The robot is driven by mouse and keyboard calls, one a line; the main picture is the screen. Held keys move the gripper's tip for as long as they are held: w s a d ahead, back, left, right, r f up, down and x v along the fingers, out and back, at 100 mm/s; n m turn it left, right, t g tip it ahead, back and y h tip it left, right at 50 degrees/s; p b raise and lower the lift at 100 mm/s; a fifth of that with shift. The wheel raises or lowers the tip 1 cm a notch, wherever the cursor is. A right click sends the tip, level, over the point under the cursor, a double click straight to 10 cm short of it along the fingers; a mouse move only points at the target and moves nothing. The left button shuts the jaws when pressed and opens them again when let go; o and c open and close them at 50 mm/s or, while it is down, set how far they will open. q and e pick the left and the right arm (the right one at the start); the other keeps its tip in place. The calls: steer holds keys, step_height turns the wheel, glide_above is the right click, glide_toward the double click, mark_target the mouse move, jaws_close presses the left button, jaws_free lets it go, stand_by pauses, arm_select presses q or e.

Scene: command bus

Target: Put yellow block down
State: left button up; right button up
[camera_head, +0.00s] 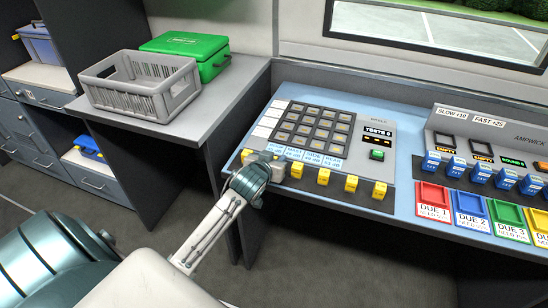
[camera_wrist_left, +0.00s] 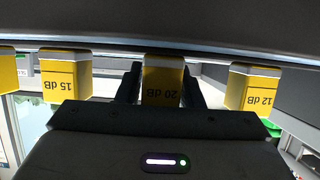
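My left gripper (camera_head: 274,168) is at the front edge of the grey keypad console (camera_head: 402,145), over the row of yellow blocks. In the left wrist view its two dark fingers (camera_wrist_left: 163,88) flank a yellow block marked 20 dB (camera_wrist_left: 162,78), with no clear gap on either side. The block is in line with its neighbours; its lower end is hidden by my gripper, and I cannot see whether it touches the console. A yellow 15 dB block (camera_wrist_left: 66,75) is to its left and a yellow 12 dB block (camera_wrist_left: 250,88) to its right. My right gripper is not in view.
More yellow blocks (camera_head: 351,184) stand along the console's front strip. A second console with blue blocks (camera_head: 480,174) and coloured DUE trays (camera_head: 433,202) is at the right. A grey crate (camera_head: 120,98) and a green case (camera_head: 215,68) sit on the left counter.

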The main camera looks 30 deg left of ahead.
arm_select(q)
steer(key=shift+o, duration=1.1)
